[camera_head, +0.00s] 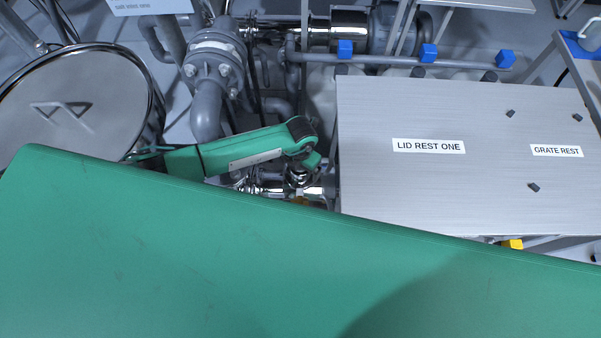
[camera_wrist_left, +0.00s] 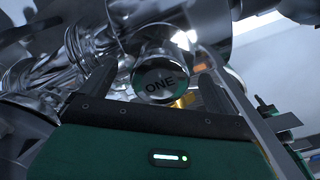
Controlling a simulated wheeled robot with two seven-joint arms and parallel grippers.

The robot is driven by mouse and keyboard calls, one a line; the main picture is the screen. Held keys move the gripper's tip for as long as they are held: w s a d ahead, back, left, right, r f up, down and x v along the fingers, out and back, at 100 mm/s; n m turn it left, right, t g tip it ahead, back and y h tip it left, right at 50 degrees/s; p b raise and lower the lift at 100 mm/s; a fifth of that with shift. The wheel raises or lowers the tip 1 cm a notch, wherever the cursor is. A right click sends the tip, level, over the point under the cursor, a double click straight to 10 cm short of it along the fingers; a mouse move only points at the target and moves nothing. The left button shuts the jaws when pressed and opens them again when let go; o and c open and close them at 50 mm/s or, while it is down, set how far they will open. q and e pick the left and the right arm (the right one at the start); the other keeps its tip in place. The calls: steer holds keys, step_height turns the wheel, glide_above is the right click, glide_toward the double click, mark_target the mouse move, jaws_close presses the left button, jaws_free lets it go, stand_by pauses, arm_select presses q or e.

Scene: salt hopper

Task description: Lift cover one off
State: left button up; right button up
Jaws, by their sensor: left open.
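A round steel part marked "ONE" (camera_wrist_left: 162,80) faces the left wrist view, between the two fingers of my left gripper; I see no contact. In the head view, a small shiny round part (camera_head: 299,178) sits just below my left gripper (camera_head: 304,166), which is open and seen from above. A large round steel lid (camera_head: 95,80) with a handle lies at the far left of the head view, partly covered by green. Whether it belongs to the part marked "ONE" cannot be told. My right gripper is not in view.
A flat metal table (camera_head: 440,195) labelled "LID REST ONE" (camera_head: 429,146) and "GRATE REST" (camera_head: 556,150) stands at the right; its top holds only small dark studs. Pipes and a flanged valve (camera_head: 212,65) crowd the back. Blue blocks (camera_head: 345,47) line a rail behind the table.

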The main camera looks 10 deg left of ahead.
arm_select(q)
steer(key=shift+f, duration=0.1)
steer(key=shift+c, duration=0.2)
steer(key=c, duration=1.3)
steer(key=shift+o, duration=0.2)
